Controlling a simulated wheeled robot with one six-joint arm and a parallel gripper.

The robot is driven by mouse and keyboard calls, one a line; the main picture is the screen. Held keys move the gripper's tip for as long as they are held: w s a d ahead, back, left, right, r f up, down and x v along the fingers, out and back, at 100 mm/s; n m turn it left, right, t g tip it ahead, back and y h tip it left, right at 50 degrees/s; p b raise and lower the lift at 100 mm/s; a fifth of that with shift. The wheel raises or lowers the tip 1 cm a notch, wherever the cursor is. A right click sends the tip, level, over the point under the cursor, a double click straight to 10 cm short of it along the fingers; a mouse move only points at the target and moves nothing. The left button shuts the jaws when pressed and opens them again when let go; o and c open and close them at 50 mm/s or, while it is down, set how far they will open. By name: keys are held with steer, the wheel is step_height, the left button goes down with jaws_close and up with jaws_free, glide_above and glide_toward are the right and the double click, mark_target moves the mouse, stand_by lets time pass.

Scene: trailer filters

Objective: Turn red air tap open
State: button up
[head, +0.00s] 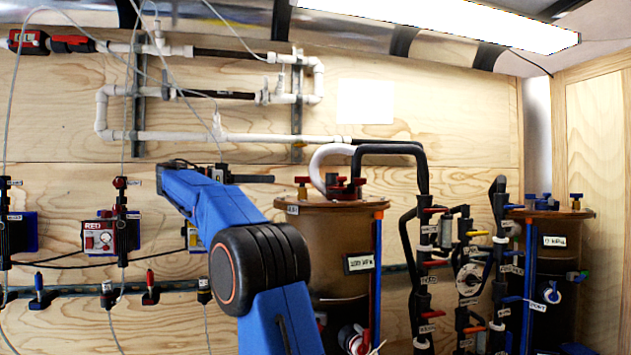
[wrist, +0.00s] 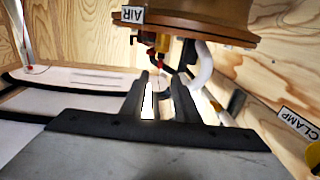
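A small tap with a red handle (head: 302,180) on a brass body stands on the lid of the brown tank (head: 330,235), above its AIR label (head: 292,210). In the wrist view the picture is turned over, and a red handle (wrist: 163,43) shows under the lid (wrist: 205,25), beside the AIR label (wrist: 133,14) and a yellow part. My gripper (head: 272,179) is left of the tap, at about its height, pointing right and apart from it. In the wrist view my gripper (wrist: 161,76) has a gap between its fingers and holds nothing visible.
More red fittings (head: 345,187) and a thick white hose (head: 325,160) crowd the lid right of the tap. White pipes (head: 230,137) run along the wall behind. A second tank (head: 548,260) and several valved black pipes stand at the right.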

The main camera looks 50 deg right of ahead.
mark_target(302, 180)
steer(key=x, duration=1.6)
steer(key=shift+s+d, duration=0.1)
steer(key=shift+d, duration=0.3)
jaws_close()
